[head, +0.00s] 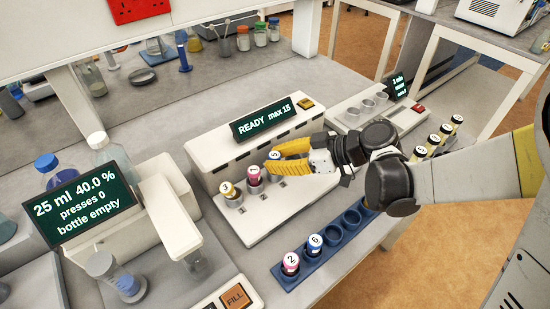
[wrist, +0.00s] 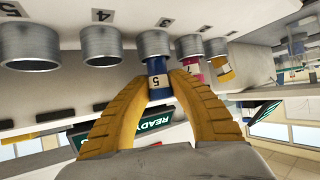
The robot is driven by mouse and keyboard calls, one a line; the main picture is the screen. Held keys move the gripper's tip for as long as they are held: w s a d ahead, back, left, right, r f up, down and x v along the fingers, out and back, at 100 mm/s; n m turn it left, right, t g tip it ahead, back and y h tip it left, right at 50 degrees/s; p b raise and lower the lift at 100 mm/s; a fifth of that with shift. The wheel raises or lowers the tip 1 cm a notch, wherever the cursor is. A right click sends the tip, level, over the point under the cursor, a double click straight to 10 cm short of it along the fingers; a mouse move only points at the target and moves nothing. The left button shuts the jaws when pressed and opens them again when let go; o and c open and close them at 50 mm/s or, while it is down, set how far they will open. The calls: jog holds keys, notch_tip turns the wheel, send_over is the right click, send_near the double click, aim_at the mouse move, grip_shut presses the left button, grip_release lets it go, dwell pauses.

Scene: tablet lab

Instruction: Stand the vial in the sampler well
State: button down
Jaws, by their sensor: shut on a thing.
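My gripper (head: 280,158) is over the sampler (head: 255,212), its yellow fingers shut on the vial numbered 5. This blue vial has a white cap (head: 274,155); its blue body also shows between the fingertips in the wrist view (wrist: 157,68). In that upside-down view it lines up with a metal sampler well (wrist: 153,43). Its lower end is hidden at the well's rim, and I cannot tell how deep it sits. A yellow vial (head: 228,190) and a pink vial (head: 254,176) stand in neighbouring wells. More empty wells (wrist: 90,47) show beside it in the wrist view.
A blue rack (head: 333,234) in front holds vials 2 (head: 290,262) and 6 (head: 314,244); its other holes look empty. Several black-and-yellow vials (head: 434,139) stand at the right. The sampler screen (head: 264,121) reads READY max 15. A dispenser (head: 165,205) stands at the left.

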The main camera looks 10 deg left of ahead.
jog(key=shift+f+b, duration=0.45)
jog(key=shift+f, duration=0.15)
jog(key=c, duration=1.2)
grip_release()
jog(key=shift+d+r, duration=0.1)
jog(key=shift+d, duration=0.05)
jog(key=v, duration=1.1)
jog(key=shift+d+r, duration=0.15)
jog(key=shift+d, duration=0.15)
jog(key=shift+s, duration=0.15)
